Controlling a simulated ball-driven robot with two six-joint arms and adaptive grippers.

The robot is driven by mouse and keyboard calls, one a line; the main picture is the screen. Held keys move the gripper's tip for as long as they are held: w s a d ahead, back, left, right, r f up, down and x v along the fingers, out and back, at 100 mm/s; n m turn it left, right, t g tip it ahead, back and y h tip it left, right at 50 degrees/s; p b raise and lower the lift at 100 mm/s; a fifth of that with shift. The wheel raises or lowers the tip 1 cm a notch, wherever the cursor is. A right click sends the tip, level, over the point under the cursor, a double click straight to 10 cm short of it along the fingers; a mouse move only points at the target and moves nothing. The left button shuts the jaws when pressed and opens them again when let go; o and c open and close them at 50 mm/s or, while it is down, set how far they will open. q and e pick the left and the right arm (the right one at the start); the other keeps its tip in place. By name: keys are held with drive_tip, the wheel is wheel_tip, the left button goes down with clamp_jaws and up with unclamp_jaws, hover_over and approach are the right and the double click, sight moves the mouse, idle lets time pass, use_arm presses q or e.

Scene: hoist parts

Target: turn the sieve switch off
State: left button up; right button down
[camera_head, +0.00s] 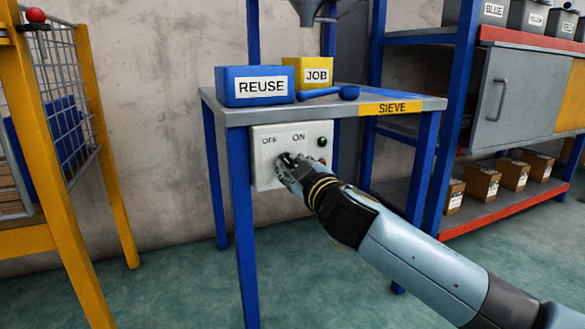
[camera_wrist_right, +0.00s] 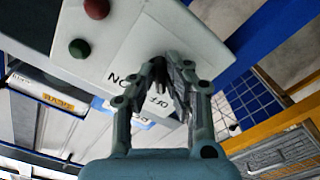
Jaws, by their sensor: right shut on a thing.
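The sieve switch panel (camera_head: 262,178) is a white box under the table marked SIEVE, with OFF printed on the left and ON on the right. It also shows close up in the right wrist view (camera_wrist_right: 135,45). My right gripper (camera_head: 289,163) is at the panel's front, just below the two words. In the right wrist view its fingers (camera_wrist_right: 164,75) are closed together on a small dark switch knob (camera_wrist_right: 158,70). The knob is mostly hidden by the fingers, so I cannot tell which word it points at. My left gripper is not in view.
A green button (camera_head: 322,142) and a red button (camera_wrist_right: 97,8) sit on the panel beside the knob. The table (camera_head: 215,103) carries a blue REUSE bin (camera_head: 252,98), a yellow JOB bin (camera_head: 300,66) and a blue scoop (camera_head: 345,92). A yellow frame stands left; shelves stand right.

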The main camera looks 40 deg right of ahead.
drive_tip(key=shift+f, duration=0.15)
drive_tip(key=c, duration=1.4)
unclamp_jaws()
drive_tip(key=shift+s, duration=0.15)
drive_tip(key=v, duration=1.1)
drive_tip(key=shift+s, duration=0.4)
